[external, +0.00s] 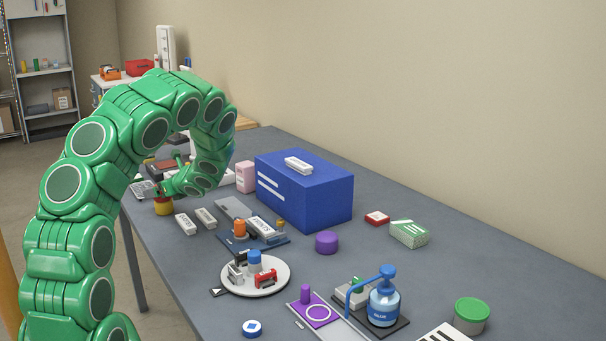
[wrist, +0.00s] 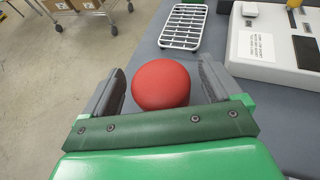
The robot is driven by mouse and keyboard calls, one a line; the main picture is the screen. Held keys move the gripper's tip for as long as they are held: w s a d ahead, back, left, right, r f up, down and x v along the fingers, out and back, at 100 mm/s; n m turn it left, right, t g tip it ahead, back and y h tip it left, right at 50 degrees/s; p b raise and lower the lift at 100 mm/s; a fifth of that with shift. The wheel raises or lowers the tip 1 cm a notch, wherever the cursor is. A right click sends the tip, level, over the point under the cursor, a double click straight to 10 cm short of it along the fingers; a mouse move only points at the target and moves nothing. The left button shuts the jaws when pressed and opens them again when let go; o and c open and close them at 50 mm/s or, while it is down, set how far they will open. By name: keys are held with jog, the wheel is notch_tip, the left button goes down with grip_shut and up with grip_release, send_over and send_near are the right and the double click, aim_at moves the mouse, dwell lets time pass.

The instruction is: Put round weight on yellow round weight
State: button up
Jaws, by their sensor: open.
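A red round weight (wrist: 161,84) sits between the two fingers of my gripper (wrist: 160,80) in the wrist view. The fingers are open, with a gap on each side of the weight. In the external view my gripper (external: 152,189) is at the table's left edge, just above the yellow round weight (external: 163,208). Only the lower part of the yellow weight shows there. In the wrist view the yellow weight is hidden. I cannot tell clearly whether the red weight rests on the yellow one.
A white rack (wrist: 184,27) and a pale machine (wrist: 262,50) stand beyond the weight. A blue box (external: 305,195), a round white tray (external: 256,277) and a purple round thing (external: 326,243) stand further right on the table. Floor lies beyond the left edge.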

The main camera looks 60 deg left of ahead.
jog(key=v, duration=1.2)
